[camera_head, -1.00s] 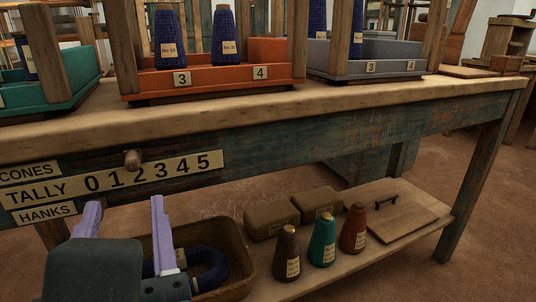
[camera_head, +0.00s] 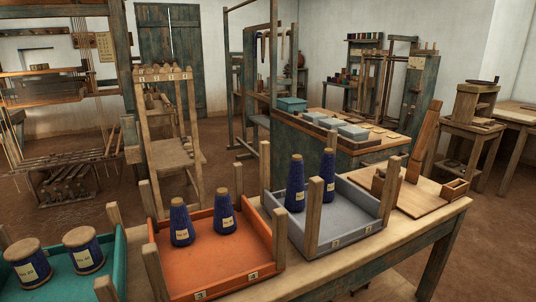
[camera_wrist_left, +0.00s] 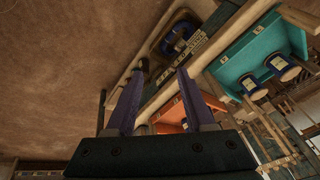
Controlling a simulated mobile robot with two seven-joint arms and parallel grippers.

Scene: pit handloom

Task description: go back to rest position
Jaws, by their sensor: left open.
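My left gripper (camera_wrist_left: 161,74) shows in the left wrist view with its two purple fingers apart and nothing between them. Beyond the fingers, in that view, are the table's edge, the teal tray (camera_wrist_left: 238,67), part of the orange tray (camera_wrist_left: 168,128) and a basket (camera_wrist_left: 160,35) with a dark blue hank in it. The gripper appears clear of these things. Neither gripper shows in the head view now, and my right gripper is in no view.
In the head view, the orange tray (camera_head: 215,262) and grey tray (camera_head: 338,215) each hold two blue cones. The teal tray (camera_head: 75,290) holds two blue spools. A wooden board (camera_head: 415,192) lies at the table's right end.

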